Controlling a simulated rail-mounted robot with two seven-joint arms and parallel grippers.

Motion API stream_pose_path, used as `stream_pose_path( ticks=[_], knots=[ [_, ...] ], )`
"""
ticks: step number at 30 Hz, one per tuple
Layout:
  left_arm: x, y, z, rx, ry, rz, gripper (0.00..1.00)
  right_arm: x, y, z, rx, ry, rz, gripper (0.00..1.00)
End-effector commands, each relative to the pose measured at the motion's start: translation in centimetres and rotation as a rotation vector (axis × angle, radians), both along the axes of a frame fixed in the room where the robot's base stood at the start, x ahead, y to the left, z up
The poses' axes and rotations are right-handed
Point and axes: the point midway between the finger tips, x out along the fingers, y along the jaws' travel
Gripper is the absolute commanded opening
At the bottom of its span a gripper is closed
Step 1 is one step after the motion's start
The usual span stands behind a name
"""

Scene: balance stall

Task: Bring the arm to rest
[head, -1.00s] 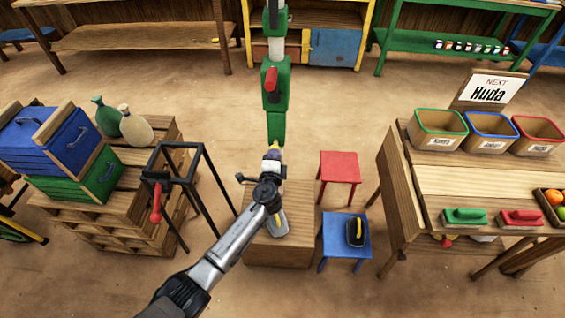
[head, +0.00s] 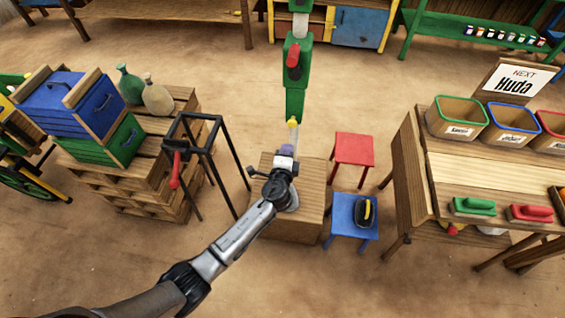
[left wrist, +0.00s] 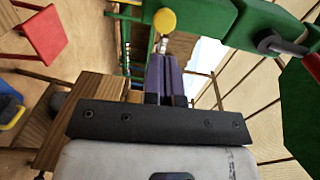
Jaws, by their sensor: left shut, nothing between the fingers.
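A green upright arm (head: 295,100) with a red handle (head: 293,57) stands at the top middle of the head view, with a yellow tip (head: 292,124) at its lower end. The green arm (left wrist: 215,22) and yellow round end (left wrist: 165,21) also show in the left wrist view. My left gripper (head: 286,149) is just below the yellow tip, over a wooden box (head: 300,228). Its purple fingers (left wrist: 164,62) are together and empty. The yellow end lies just beyond the fingertips; I cannot tell whether they touch. My right gripper is not in view.
A black frame with a red lever (head: 175,170) stands left of the box. A red stool (head: 354,148) and a blue stool (head: 345,205) stand to its right. A wooden table (head: 450,175) with bins is farther right; pallets (head: 125,190) are left.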

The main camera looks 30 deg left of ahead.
Motion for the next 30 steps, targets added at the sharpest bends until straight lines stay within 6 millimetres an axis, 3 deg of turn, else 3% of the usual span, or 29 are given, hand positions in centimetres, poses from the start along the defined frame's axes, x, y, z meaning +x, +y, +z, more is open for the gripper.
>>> stream_pose_path(
  ticks=[9,22,26,30],
  knots=[
    [-4.5,-1.4,0.4,0.0,-0.001,0.0,0.0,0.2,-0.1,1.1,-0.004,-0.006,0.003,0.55],
    [-6.0,-1.3,0.2,-0.043,-0.005,0.039,0.0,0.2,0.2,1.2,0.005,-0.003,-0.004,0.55],
    [-6.9,0.3,-1.2,-0.191,0.039,0.173,0.0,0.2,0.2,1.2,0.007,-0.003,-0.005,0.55],
    [-8.8,1.1,-0.3,-0.524,0.085,0.34,0.0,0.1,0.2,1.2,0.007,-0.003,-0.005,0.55]
  ],
)
